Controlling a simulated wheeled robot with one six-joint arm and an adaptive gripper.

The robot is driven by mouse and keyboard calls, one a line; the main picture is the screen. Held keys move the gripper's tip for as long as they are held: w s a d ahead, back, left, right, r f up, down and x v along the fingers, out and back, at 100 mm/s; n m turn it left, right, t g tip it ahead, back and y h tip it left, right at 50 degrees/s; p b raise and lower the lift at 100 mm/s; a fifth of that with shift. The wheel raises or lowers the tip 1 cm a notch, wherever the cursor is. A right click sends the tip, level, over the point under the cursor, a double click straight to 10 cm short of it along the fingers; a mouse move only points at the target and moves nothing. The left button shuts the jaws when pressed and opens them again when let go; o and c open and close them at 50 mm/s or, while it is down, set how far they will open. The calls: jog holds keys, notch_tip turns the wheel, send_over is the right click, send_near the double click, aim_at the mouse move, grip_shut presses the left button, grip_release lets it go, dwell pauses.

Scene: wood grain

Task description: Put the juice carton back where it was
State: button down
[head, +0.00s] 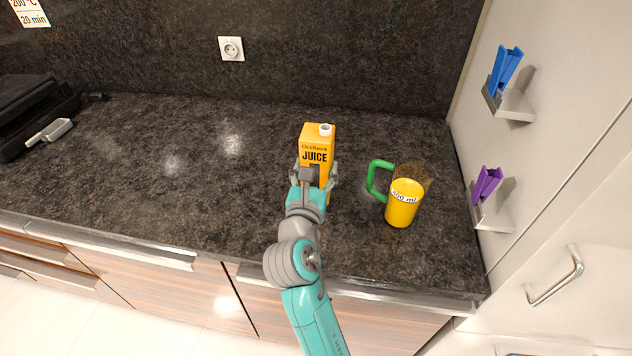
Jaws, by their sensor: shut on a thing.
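The orange juice carton (318,140) stands upright at the middle of the dark countertop, with its white cap at the top right. My gripper (317,175) is shut on the carton, with a finger on each side of its lower part. My gripper hides part of the carton's lower front. I cannot tell whether the carton's bottom touches the counter.
Blue (505,70) and purple (487,184) clips sit on small wall shelves at the right. A black appliance (35,112) is at the far left. The left-middle countertop (190,170) is clear.

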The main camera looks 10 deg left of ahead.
aim_at(316, 183)
jog(key=shift+f, duration=1.85)
jog(key=shift+f, duration=0.1)
jog(key=shift+c, duration=1)
grip_release()
jog(key=shift+f, duration=0.1)
jog(key=shift+s, duration=0.15)
jog(key=s, duration=1.1)
jog(key=shift+s+a+r, duration=0.15)
jog(key=shift+s+r, duration=0.05)
jog(key=shift+s, duration=0.2)
